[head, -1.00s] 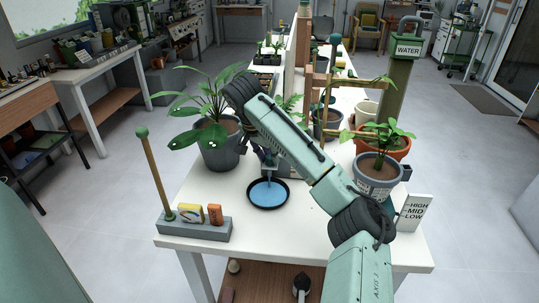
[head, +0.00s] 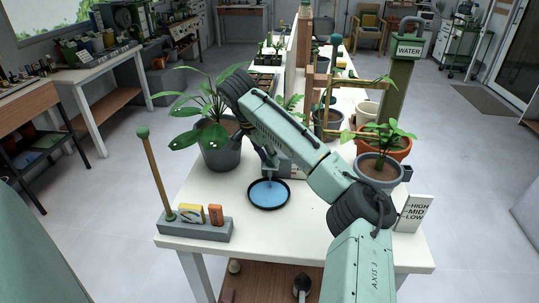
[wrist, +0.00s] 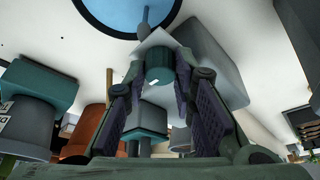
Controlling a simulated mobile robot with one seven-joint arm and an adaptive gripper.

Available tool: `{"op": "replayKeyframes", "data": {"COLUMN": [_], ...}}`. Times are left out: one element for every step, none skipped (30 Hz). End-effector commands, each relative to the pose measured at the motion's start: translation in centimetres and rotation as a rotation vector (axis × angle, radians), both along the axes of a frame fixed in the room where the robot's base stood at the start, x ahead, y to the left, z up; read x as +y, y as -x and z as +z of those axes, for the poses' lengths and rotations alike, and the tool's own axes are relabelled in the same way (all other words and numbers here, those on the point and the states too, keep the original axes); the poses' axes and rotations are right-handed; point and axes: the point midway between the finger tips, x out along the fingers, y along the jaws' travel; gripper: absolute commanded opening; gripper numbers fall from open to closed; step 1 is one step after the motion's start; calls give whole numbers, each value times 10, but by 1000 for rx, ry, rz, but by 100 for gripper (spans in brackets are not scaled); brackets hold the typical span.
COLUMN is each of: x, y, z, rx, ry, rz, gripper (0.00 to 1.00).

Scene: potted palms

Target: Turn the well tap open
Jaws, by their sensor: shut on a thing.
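The well tap shows in the wrist view as a teal round knob (wrist: 159,68) on a pale grey block (wrist: 212,62). My gripper (wrist: 160,85) has its two dark padded fingers on either side of the knob and is shut on it. In the head view my gripper (head: 267,158) points down at the back edge of a black round dish (head: 288,199) of blue water. A thin pale stream seems to run down into the dish. The grey block (head: 291,168) shows behind the dish, partly hidden by my arm, which also hides the knob.
A large-leaved plant in a grey pot (head: 221,152) stands close left of my gripper. Potted plants (head: 378,170) and a HIGH-MID-LOW card (head: 414,212) stand at right. A grey caddy (head: 195,229) with an upright stick is at front left. The front middle of the table is clear.

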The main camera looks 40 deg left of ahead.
Motion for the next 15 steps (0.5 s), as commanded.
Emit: {"op": "replayKeyframes", "data": {"x": [0, 0, 0, 0, 0, 0, 0, 0, 0, 0, 0, 0, 0, 0, 0], "y": [0, 0, 0, 0, 0, 0, 0, 0, 0, 0, 0, 0, 0, 0, 0], "z": [0, 0, 0, 0, 0, 0, 0, 0, 0, 0, 0, 0, 0, 0, 0], "rx": [-1, -1, -1, -1, -1, -1, -1, -1, 0, 0, 0, 0, 0, 0, 0], "ry": [0, 0, 0, 0, 0, 0, 0, 0, 0, 0, 0, 0, 0, 0, 0], "rz": [-1, -1, -1, -1, 0, 0, 0, 0, 0, 0, 0, 0, 1, 1, 1], "gripper": [25, 27, 30, 32, 34, 37, 39, 41, 43, 43, 43, 43, 43, 43, 43]}}
